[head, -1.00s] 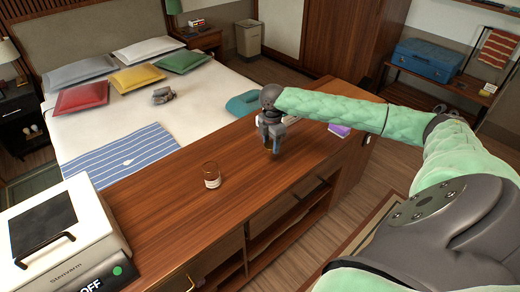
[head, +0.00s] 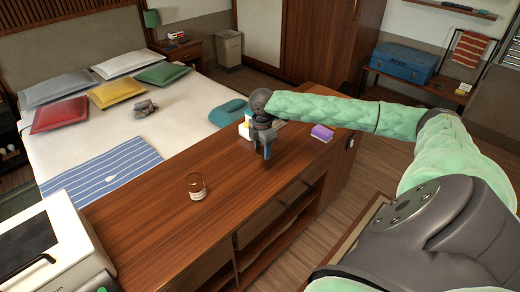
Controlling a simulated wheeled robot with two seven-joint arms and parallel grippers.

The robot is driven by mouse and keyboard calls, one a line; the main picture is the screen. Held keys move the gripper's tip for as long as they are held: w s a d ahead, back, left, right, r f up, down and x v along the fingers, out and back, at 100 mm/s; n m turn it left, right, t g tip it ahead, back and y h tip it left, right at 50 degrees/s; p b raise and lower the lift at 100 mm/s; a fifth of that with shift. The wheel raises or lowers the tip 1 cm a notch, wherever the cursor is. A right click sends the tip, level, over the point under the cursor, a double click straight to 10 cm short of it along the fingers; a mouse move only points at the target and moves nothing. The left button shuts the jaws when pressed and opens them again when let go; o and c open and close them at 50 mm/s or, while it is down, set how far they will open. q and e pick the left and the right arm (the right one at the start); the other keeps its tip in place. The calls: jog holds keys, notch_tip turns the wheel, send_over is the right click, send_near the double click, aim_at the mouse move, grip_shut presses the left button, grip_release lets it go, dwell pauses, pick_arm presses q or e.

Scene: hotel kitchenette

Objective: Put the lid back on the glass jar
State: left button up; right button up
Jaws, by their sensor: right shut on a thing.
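The glass jar (head: 196,187) stands upright on the wooden counter (head: 160,218), left of my right gripper. It is clear with a pale label, and no lid shows on it. My right gripper (head: 264,154) points down over the counter, to the right of and behind the jar, apart from it. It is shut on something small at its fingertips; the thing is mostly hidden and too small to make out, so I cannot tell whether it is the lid. My left gripper is not in view.
A white appliance (head: 85,245) stands at the counter's left end. A purple box (head: 322,133) and a pale box (head: 244,130) lie near the right gripper. The counter between jar and gripper is clear. A bed (head: 190,115) adjoins the counter's far side.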

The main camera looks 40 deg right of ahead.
jog(key=m, duration=0.4)
jog(key=shift+s+d, duration=0.1)
jog(key=shift+s, duration=0.25)
jog(key=m, duration=0.3)
jog(key=shift+s+a+f, duration=0.15)
jog(key=shift+s+a, duration=0.05)
jog(key=shift+s, duration=0.1)
jog(key=shift+s+a+f+m, duration=0.15)
jog(key=shift+a+m, duration=0.1)
jog(key=shift+m, duration=0.75)
jog(key=a+m, duration=0.7)
jog(key=a, duration=2.3)
jog(key=shift+w+a+f, duration=0.2)
jog(key=shift+f, duration=0.15)
jog(key=shift+s+f, duration=0.1)
jog(key=shift+s, duration=0.05)
